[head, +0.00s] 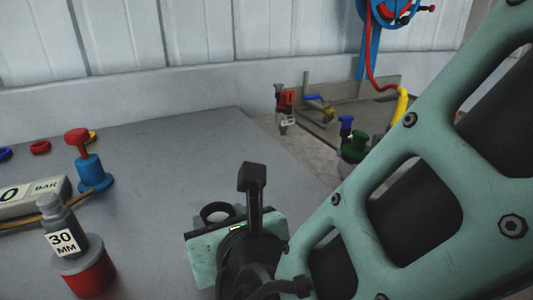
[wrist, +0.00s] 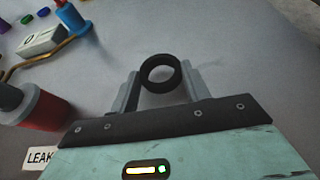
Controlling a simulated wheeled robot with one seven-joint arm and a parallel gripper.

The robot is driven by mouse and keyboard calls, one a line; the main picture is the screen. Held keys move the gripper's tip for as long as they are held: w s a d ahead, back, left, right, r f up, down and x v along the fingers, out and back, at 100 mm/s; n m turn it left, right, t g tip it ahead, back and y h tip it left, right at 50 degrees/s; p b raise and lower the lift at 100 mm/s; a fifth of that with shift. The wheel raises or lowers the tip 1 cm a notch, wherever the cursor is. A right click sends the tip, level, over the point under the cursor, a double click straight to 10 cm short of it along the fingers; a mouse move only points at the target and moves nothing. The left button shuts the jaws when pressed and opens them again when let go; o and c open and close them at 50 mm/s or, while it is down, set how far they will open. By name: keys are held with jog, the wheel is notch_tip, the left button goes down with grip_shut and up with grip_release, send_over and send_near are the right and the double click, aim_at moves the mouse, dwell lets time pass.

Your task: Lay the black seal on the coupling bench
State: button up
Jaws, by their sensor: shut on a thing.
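The black seal (wrist: 160,89) is a ring held between the two fingers of my gripper (wrist: 160,75) in the wrist view. Its open centre faces the wrist camera and shows grey bench surface through it. In the head view the seal (head: 204,215) shows just beyond the gripper body, whose fingers are mostly hidden there. The grey coupling bench (head: 150,145) lies beneath. The seal is over a bare part of the bench; I cannot tell whether it touches the surface.
At left stand a red cylinder with a "30 MM" weight (head: 62,240), a blue post with a red knob (head: 90,170) and a gauge box marked BAR (head: 30,198). Small coloured rings (head: 40,147) lie behind them. The bench's middle is clear. Valves (head: 355,145) stand beyond its right edge.

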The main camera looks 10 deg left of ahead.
jog(key=shift+f, duration=0.5)
jog(key=shift+f, duration=0.15)
jog(key=o, duration=0.9)
jog(key=shift+o, duration=0.2)
jog(key=shift+r, duration=0.3)
jog(key=v, duration=1.2)
jog(key=shift+f, duration=0.2)
